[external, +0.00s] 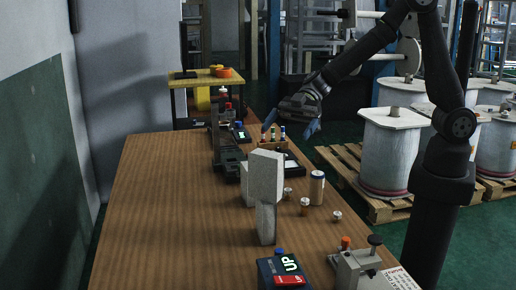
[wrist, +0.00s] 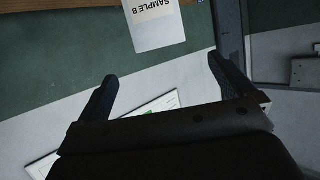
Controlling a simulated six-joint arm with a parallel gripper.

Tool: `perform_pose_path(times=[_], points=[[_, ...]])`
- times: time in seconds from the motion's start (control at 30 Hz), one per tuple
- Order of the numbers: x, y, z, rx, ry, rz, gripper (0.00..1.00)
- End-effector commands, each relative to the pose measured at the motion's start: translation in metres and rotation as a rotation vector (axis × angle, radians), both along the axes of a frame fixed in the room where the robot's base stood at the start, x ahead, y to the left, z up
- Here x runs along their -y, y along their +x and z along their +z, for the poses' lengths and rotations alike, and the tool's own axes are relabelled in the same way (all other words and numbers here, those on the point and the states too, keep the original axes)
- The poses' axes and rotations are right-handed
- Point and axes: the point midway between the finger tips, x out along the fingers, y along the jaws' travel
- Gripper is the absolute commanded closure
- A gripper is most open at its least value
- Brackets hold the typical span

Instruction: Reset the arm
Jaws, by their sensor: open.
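My gripper (external: 291,122) is raised above the far right side of the wooden table in the external view, with its fingers pointing down. In the wrist view my gripper (wrist: 162,68) has its two dark fingers spread wide, with nothing held between them. A white sheet marked "SAMPLE B" (wrist: 155,25) shows upside down beyond the fingers. A second white sheet or panel (wrist: 150,112) is partly hidden behind the gripper body.
The wooden table (external: 160,215) holds grey blocks (external: 265,178), a can (external: 317,187), small metal pieces and a device marked "UP" (external: 284,270). Bottles (external: 273,134) stand close below the gripper. The table's left part is clear. Large spools (external: 390,150) stand on pallets at right.

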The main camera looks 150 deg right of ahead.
Motion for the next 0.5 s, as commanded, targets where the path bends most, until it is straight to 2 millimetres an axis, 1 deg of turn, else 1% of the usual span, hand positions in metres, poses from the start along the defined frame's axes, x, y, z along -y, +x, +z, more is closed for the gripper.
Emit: perform_pose_path(times=[0.17,0.27,0.37,0.5], points=[[0.000,0.001,0.000,0.000,0.000,0.000,0.01],[0.000,0.005,-0.002,0.000,-0.001,0.001,0.01],[0.000,0.014,-0.006,0.001,0.000,0.002,0.01],[0.000,0.037,-0.015,0.000,0.000,0.003,0.01]])
